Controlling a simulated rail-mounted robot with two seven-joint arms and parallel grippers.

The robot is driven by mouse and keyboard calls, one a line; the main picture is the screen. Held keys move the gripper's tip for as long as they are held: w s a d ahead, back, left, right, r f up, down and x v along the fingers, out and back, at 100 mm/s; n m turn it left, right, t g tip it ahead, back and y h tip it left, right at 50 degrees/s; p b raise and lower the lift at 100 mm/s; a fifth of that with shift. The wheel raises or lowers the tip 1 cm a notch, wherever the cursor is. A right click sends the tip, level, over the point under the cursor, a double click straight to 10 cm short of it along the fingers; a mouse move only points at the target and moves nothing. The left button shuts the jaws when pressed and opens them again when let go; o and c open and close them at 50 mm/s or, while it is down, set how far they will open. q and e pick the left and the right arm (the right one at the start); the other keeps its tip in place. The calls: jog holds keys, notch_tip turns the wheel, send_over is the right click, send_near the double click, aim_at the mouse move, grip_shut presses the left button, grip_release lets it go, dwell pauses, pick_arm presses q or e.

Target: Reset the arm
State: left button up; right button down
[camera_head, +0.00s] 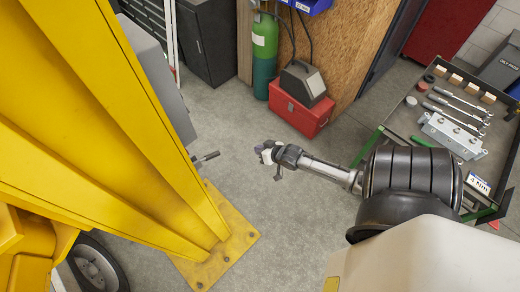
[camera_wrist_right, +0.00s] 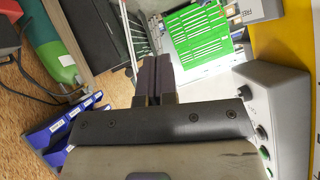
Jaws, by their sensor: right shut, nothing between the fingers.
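My right arm reaches in from the right in the head view. Its small gripper (camera_head: 268,153) hangs over the bare grey floor, apart from everything around it. In the right wrist view the two dark fingers (camera_wrist_right: 154,80) stand side by side, shut, with nothing between them. My left gripper is not in view.
A yellow post (camera_head: 120,110) with a bolted base plate (camera_head: 218,262) fills the left. A tool cart (camera_head: 412,118) with wrenches and a metal block is at the right. A red toolbox (camera_head: 300,112) and a green cylinder (camera_head: 264,45) stand behind. The middle floor is clear.

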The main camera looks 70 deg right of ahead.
dwell(0.8)
jog(key=s+a+f+n+g, duration=0.2)
jog(key=s+n+g, duration=0.2)
jog(key=s+g, duration=0.15)
jog(key=s+a+r+n+g+y, duration=0.15)
jog(key=a+r, duration=0.25)
jog(key=a, duration=0.5)
jog(key=s+a+r+n+y, duration=0.1)
jog(key=s+a+r, duration=0.25)
jog(key=a, duration=0.45)
jog(key=s+a+r+n+y, duration=0.1)
jog(key=s+a+r+n, duration=0.1)
jog(key=a+r, duration=0.5)
notch_tip(320, 180, up, 16)
jog(key=a+p, duration=0.1)
jog(key=p, duration=1.7)
jog(key=shift+a+r+g+p, duration=0.25)
jog(key=shift+a+g+p, duration=0.05)
jog(key=shift+p, duration=0.1)
